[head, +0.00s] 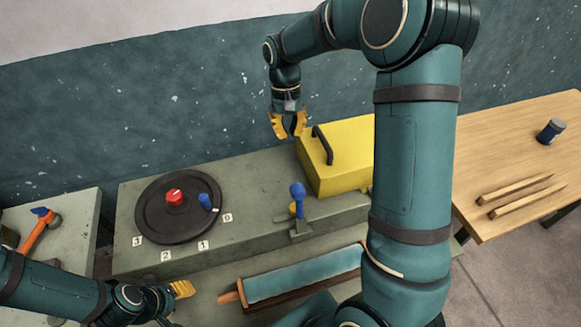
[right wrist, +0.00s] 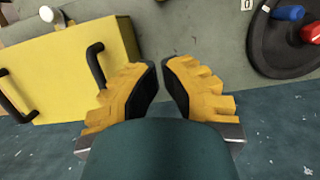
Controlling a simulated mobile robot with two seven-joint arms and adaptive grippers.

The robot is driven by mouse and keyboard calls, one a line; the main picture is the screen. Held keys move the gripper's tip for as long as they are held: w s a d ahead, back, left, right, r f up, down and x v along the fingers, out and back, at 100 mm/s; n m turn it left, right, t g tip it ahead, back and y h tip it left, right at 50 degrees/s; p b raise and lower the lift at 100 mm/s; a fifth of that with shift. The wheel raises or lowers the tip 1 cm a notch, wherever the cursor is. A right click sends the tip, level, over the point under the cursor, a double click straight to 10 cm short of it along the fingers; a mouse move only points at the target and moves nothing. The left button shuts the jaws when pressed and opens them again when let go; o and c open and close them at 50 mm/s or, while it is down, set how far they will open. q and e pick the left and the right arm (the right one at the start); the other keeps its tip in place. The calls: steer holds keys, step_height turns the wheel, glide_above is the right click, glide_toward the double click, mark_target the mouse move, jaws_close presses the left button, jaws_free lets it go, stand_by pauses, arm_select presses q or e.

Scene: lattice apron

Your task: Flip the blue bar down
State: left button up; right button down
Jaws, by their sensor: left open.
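The blue bar appears to be a blue-topped lever (head: 298,194), which stands upright on the front of the grey bench block in the head view, with a small brass-coloured part beside it. My right gripper (head: 288,132) is open and empty, hanging above and behind the lever, near the yellow box. In the right wrist view its two yellow fingers (right wrist: 161,66) are apart with nothing between them. My left gripper (head: 186,289) is open, low in front of the bench; one finger shows clearly. It is well left of the lever and apart from it.
A yellow box (head: 350,150) with a black handle (head: 323,145) stands right behind the lever. A black dial (head: 150,215) with red knob (head: 174,197) and blue peg (head: 206,202) lies left. A blue roller (head: 300,278) lies in front. My right arm hides part of the bench.

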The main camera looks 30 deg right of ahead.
steer(key=shift+s, duration=0.15)
steer(key=s+a+f, duration=0.1)
steer(key=s+f, duration=0.4)
steer(key=f, duration=0.4)
steer(key=shift+s+a+f, duration=0.35)
steer(key=shift+s+f, duration=0.05)
